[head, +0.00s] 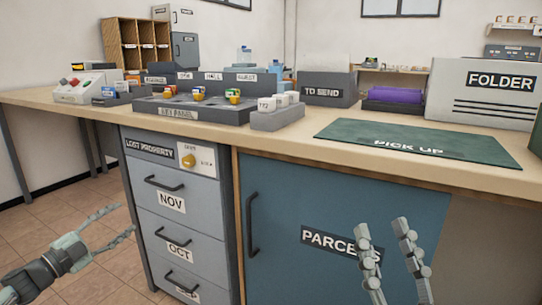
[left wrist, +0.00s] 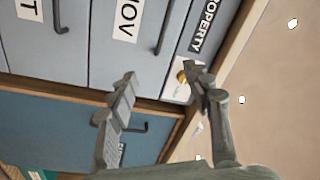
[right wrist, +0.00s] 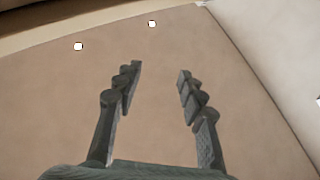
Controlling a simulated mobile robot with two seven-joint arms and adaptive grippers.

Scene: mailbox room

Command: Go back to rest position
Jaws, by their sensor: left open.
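My left gripper (head: 125,223) is at the lower left of the head view, in the air to the left of the drawer unit. Its fingers are apart and nothing is between them. In the left wrist view my left gripper (left wrist: 160,95) is open, with the drawer fronts beyond it. My right gripper (head: 388,240) is at the lower right of the head view, in front of the blue PARCELS door (head: 330,225). In the right wrist view my right gripper (right wrist: 155,85) has its fingers wide apart and empty, with a plain tan surface beyond.
The counter holds a key panel (head: 190,111), a green PICK UP mat (head: 400,146), a FOLDER box (head: 484,92) and a TO SEND box (head: 329,91). Below are closed drawers, including NOV (head: 178,194). Open tiled floor (head: 60,225) lies at the left.

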